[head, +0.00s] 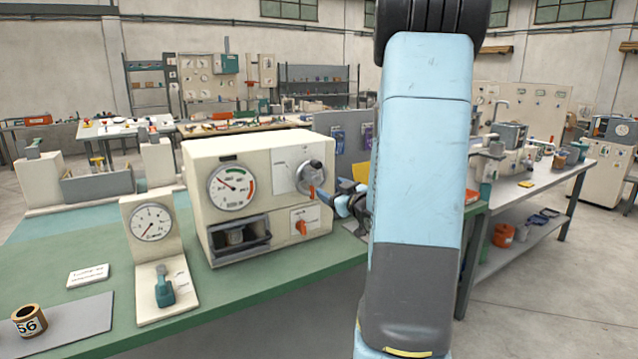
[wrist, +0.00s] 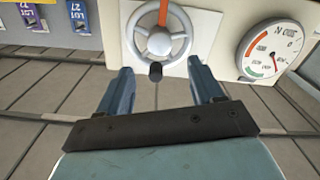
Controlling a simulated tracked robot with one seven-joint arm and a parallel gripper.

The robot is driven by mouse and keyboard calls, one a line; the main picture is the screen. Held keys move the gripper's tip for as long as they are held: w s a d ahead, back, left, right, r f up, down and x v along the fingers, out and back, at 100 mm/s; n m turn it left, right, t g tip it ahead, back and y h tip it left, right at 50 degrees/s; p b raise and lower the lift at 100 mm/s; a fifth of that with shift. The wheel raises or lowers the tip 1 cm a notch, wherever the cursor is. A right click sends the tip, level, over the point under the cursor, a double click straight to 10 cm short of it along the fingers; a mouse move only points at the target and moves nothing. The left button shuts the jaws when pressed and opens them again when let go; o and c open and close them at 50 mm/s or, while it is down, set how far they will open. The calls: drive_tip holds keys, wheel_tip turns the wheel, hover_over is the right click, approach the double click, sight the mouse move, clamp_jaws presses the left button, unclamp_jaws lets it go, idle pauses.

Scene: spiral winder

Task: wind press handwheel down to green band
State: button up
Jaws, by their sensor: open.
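The cream press box (head: 200,160) stands on the green bench. Its round gauge (head: 232,187) has a green and a red band on the dial; the needle points up and left, outside the green. The gauge also shows in the wrist view (wrist: 272,50). In the wrist view the handwheel (wrist: 160,43) has a grey rim, an orange pointer and a dark knob. My gripper (wrist: 163,84) is open and empty, its fingers apart, just short of the wheel.
An orange switch (head: 301,227) sits below the wheel. A small gauge stand (head: 155,255) with a teal lever is left of the box. A grey partition (head: 345,145) with coloured packets stands to the right of the box.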

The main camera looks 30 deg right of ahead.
sight(317, 180)
drive_tip(key=w, duration=0.8)
drive_tip(key=c, duration=1.1)
